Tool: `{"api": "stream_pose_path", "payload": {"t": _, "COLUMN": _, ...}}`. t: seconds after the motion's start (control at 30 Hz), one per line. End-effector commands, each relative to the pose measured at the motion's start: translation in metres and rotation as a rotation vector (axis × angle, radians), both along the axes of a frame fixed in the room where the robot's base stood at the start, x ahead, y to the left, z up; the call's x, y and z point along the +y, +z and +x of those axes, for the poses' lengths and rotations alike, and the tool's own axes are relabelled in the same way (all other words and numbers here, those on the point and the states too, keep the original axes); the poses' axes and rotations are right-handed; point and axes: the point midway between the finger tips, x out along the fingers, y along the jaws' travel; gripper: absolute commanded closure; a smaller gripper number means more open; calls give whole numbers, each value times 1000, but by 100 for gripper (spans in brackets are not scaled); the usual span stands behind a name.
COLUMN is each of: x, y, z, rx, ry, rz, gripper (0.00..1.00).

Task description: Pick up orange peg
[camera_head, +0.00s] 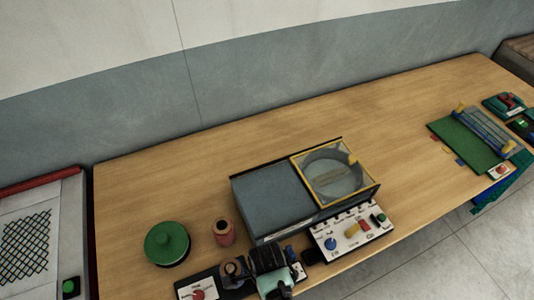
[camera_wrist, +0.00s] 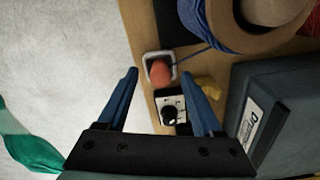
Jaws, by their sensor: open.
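In the wrist view, an orange-red rounded piece (camera_wrist: 160,72) stands in a small white square frame near the edge of a wooden surface. It looks like the orange peg, seen from above. My gripper (camera_wrist: 159,76) is open, with its two blue fingers on either side of this piece in the picture. Nothing shows between the fingers being gripped; I cannot tell how far the fingertips are above it.
In the wrist view, a black knob panel (camera_wrist: 171,110) sits just below the piece, a spool with blue twine (camera_wrist: 215,25) above right, and a dark grey box (camera_wrist: 285,105) at right. The head view shows a green round lid (camera_head: 167,242) and clear wooden table (camera_head: 180,170).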

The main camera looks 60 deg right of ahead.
Motion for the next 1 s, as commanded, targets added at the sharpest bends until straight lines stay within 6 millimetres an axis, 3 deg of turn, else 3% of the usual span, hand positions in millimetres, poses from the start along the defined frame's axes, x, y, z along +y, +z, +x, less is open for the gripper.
{"api": "stream_pose_path", "payload": {"t": 0.27, "x": 0, "y": -3, "z": 0, "rx": -1, "ry": 0, "rz": -1, "gripper": 32}}
{"api": "stream_pose_path", "payload": {"t": 0.67, "x": 0, "y": -3, "z": 0, "rx": -1, "ry": 0, "rz": -1, "gripper": 100}}
{"api": "stream_pose_path", "payload": {"t": 1.0, "x": 0, "y": -3, "z": 0, "rx": -1, "ry": 0, "rz": -1, "gripper": 100}}
